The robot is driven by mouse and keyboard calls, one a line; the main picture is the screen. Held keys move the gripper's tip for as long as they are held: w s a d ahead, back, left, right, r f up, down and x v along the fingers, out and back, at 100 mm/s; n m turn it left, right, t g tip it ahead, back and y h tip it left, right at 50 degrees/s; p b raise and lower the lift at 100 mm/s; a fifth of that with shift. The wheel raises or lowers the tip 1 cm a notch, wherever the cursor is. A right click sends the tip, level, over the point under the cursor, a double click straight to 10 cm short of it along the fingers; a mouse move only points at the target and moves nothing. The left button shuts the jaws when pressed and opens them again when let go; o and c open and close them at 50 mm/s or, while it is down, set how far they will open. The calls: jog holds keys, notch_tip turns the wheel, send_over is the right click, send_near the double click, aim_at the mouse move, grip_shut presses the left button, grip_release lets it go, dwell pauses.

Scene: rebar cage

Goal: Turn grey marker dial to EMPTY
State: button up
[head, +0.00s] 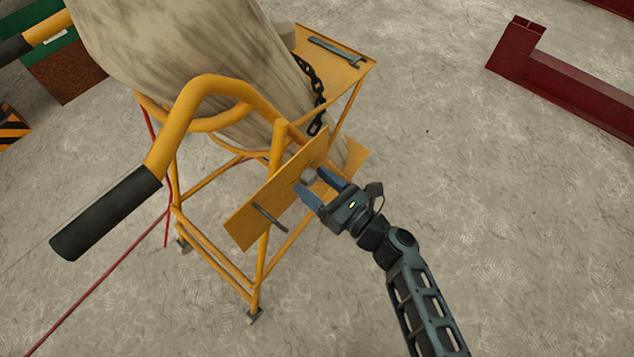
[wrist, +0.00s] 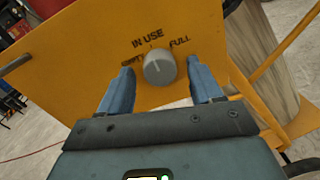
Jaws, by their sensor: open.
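The grey marker dial (wrist: 159,67) is a round knob on a yellow panel (wrist: 85,50). Labels above it read IN USE and FULL, with EMPTY at the left partly covered by a finger. A pale line on the knob points up toward IN USE, tilted a little. In the head view the dial (head: 308,176) shows between the blue fingers at the panel's upper right. My gripper (head: 317,190) is open, its fingers on either side of the dial. In the wrist view the gripper (wrist: 160,88) also straddles the dial, with a gap on each side.
The panel is fixed to a yellow cart frame (head: 262,265) holding a large wrapped cylinder (head: 185,55). A chain (head: 314,95) hangs beside it. A bar-like handle (head: 269,217) sticks out of the panel. Dark red beams (head: 570,90) lie at the right; the floor between is clear.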

jog(key=c, duration=1.1)
jog(key=shift+o, duration=0.2)
jog(key=shift+f+n+b, duration=0.15)
jog(key=shift+n+b, duration=0.25)
jog(key=shift+b, duration=0.1)
jog(key=shift+f+n+b, duration=0.15)
jog(key=shift+n+b, duration=0.75)
jog(key=shift+b, duration=0.3)
jog(key=n+b, duration=0.3)
jog(key=b, duration=0.1)
jog(key=shift+w+d+n, duration=0.1)
jog(key=shift+n, duration=0.2)
jog(key=n+b, duration=0.3)
jog(key=shift+n, duration=0.3)
jog(key=shift+n+y+b, duration=0.3)
jog(key=shift+n+b, duration=0.9)
jog(key=shift+b, duration=0.15)
jog(key=shift+r, duration=0.25)
